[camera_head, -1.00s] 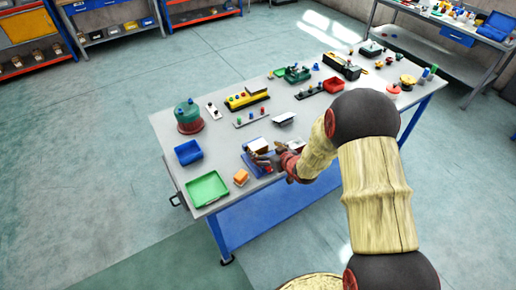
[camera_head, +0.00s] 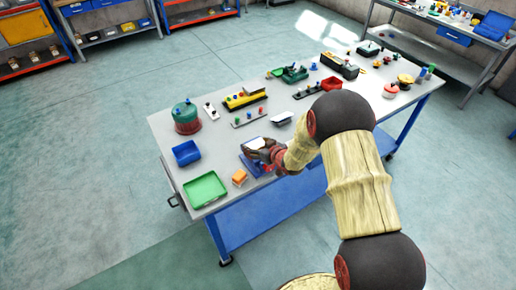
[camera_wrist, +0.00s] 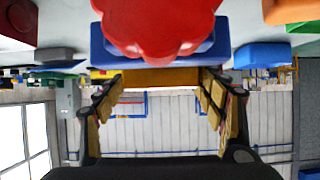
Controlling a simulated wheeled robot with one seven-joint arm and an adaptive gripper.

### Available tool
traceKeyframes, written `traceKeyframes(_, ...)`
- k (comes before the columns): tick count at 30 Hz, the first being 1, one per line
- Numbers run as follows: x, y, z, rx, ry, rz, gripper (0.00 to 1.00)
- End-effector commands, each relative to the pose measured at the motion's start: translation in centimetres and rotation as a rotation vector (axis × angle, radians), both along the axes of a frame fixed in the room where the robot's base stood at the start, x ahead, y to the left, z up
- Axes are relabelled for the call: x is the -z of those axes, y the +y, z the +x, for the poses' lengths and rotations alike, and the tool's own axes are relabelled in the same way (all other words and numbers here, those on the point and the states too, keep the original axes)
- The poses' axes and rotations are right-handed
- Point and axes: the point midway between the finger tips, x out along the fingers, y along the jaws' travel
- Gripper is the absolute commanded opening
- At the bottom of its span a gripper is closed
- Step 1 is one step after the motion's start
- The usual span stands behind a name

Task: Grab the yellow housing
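A long yellow housing (camera_head: 240,102) with small coloured buttons on top lies in the middle of the table in the head view. My gripper (camera_head: 262,157) is low over the near side of the table, apart from it, at a blue fixture (camera_head: 256,169) with a pale plate. In the wrist view my gripper's fingers (camera_wrist: 163,92) are spread apart. A red scalloped part (camera_wrist: 158,22) and a blue block (camera_wrist: 105,52) are close to the camera. An amber-yellow bar (camera_wrist: 160,77) shows between the fingers; I cannot tell whether it touches them or what it belongs to.
A green tray (camera_head: 221,191), an orange block (camera_head: 239,177) and a blue bin (camera_head: 187,159) lie to the left of my gripper. A green drum (camera_head: 187,122) stands behind them. Several button strips and other parts fill the table's far half. Open floor surrounds the table.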

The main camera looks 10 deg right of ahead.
Motion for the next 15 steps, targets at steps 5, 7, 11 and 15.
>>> traceKeyframes(5,0.00,0.00,-0.01,0.000,0.000,0.000,0.57)
traceKeyframes(7,0.00,0.00,-0.01,0.000,0.000,0.000,0.53)
traceKeyframes(11,0.00,-0.01,-0.01,0.000,0.000,0.000,0.46)
traceKeyframes(15,0.00,-0.01,-0.01,0.000,0.000,0.000,0.38)
